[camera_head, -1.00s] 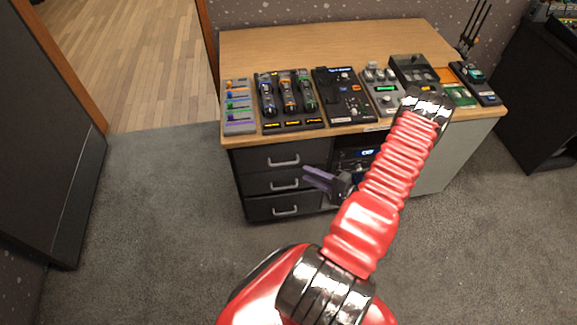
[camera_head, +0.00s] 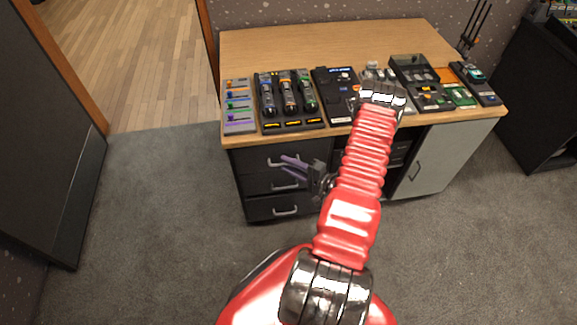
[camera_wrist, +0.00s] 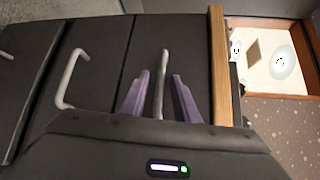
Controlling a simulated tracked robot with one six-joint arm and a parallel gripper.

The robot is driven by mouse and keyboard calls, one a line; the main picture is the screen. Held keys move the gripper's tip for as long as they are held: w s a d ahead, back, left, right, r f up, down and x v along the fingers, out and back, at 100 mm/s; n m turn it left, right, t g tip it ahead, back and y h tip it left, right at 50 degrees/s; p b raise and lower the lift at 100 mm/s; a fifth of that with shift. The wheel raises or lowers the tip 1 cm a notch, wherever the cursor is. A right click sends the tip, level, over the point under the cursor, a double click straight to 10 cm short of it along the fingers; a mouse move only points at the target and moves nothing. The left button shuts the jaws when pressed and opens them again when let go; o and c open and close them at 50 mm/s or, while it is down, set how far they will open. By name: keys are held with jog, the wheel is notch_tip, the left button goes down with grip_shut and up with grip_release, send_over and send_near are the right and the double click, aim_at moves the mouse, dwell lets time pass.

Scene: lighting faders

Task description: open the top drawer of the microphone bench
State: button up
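The microphone bench (camera_head: 330,45) is a wood-topped desk with a stack of three dark drawers at its left. The top drawer (camera_head: 255,157) is shut and has a grey bar handle (camera_wrist: 164,65). My gripper (camera_head: 287,166) is open, with two purple fingers in front of the top drawer. In the wrist view my gripper (camera_wrist: 160,85) has one finger on each side of the handle, with gaps between. The fingers partly hide the handle in the head view. I cannot tell how deep the handle sits between them.
The middle drawer's handle (camera_wrist: 70,80) and the bottom drawer (camera_head: 262,209) are below. Fader and mixer units (camera_head: 285,95) line the bench top. A grey cabinet door (camera_head: 445,160) is at the right. Carpet (camera_head: 170,200) in front is clear.

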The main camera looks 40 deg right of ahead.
grip_shut()
dwell(0.5)
